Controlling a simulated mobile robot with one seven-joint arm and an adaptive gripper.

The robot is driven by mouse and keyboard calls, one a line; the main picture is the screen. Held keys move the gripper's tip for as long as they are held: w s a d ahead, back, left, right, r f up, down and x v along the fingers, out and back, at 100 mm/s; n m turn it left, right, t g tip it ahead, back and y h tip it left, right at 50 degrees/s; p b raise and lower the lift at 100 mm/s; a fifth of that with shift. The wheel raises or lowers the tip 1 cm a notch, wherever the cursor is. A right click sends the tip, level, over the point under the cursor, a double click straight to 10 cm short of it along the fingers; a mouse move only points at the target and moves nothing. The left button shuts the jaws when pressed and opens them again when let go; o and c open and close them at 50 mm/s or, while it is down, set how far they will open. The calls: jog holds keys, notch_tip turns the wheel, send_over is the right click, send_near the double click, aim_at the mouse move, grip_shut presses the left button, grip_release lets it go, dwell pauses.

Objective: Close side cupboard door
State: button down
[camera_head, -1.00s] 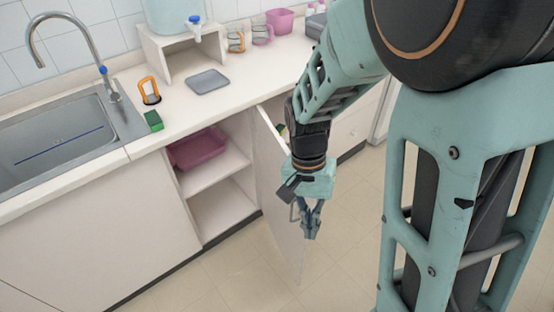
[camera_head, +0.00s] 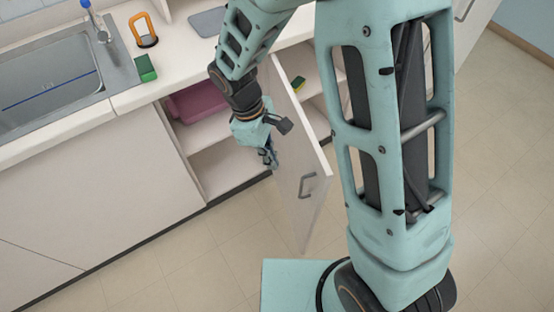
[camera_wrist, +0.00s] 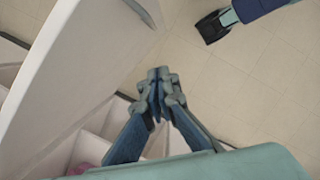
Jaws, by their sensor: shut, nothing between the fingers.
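The side cupboard door (camera_head: 296,172) stands swung out from the counter front. A grey handle (camera_head: 308,185) is near its free edge, on the face turned toward my gripper. In the wrist view the door (camera_wrist: 75,75) fills the upper left, and its handle (camera_wrist: 140,12) is at the top. My gripper (camera_head: 270,160) is shut and empty, pointing down on the left of the door, on its handle side. The shut fingertips (camera_wrist: 158,78) also show in the wrist view, beside the door and apart from the handle. Contact with the door cannot be told.
Left of the door, an open shelf compartment holds a pink tub (camera_head: 195,102). A green-yellow sponge (camera_head: 298,83) lies on a shelf behind the door. The sink (camera_head: 55,75) and a green block (camera_head: 145,68) are above on the counter. The tiled floor (camera_head: 200,260) in front is clear.

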jog(key=s+d+f, duration=0.1)
jog(key=d+f, duration=0.4)
jog(key=f, duration=0.2)
jog(key=shift+s+d+f, duration=0.25)
jog(key=shift+d, duration=0.1)
jog(key=shift+d, duration=0.1)
